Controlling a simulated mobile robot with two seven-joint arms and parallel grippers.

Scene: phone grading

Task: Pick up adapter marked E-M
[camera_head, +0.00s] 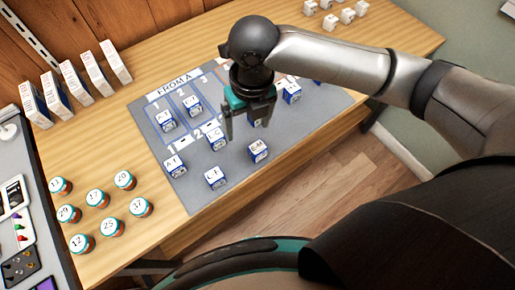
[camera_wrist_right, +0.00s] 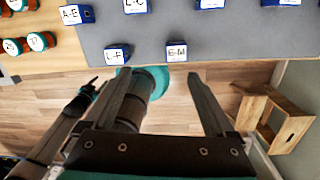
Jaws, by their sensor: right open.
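The adapter marked E-M (camera_head: 258,152) is a small blue and white block on the grey mat, near its front edge. It also shows in the right wrist view (camera_wrist_right: 176,52), beyond the fingertips and between their lines. My right gripper (camera_head: 247,130) is open and empty, pointing down above the mat, a little behind and left of the E-M adapter in the head view. Its two dark fingers are wide apart in the wrist view (camera_wrist_right: 160,84). It touches no adapter that I can make out.
Similar adapters stand close by: L-F (camera_head: 215,177), A-E (camera_head: 174,166) and one (camera_head: 215,138) beside a finger. More stand on the grey mat (camera_head: 196,190). Several round numbered jars (camera_head: 97,198) stand left, white boxes (camera_head: 75,80) behind them. The table's front edge is close to E-M.

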